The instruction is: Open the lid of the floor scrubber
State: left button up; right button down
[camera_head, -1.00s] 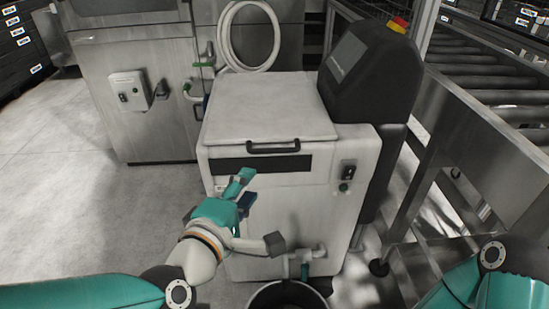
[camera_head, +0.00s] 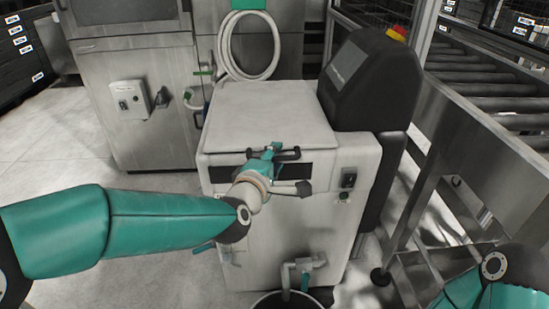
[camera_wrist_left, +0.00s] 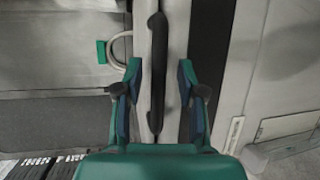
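The floor scrubber (camera_head: 300,235) is a pale grey box in the middle of the head view. Its flat lid (camera_head: 268,115) lies closed on top. A black bar handle (camera_head: 291,154) sits at the lid's front edge, partly hidden by my left gripper (camera_head: 272,151). In the left wrist view the handle (camera_wrist_left: 157,75) runs lengthwise between the two fingers of my left gripper (camera_wrist_left: 159,75). The fingers are open, with a gap on each side of the handle. My right arm shows at the lower right of the head view, but its gripper is out of frame.
A black console (camera_head: 368,80) with a red and yellow beacon stands at the box's right rear. A coiled hose (camera_head: 273,65) hangs behind. A roller conveyor (camera_head: 480,92) stands on the right. A bucket (camera_head: 290,300) is below the front pipe. Floor at left is open.

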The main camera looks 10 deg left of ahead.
pick_arm(q)
grip_shut()
dwell(0.4)
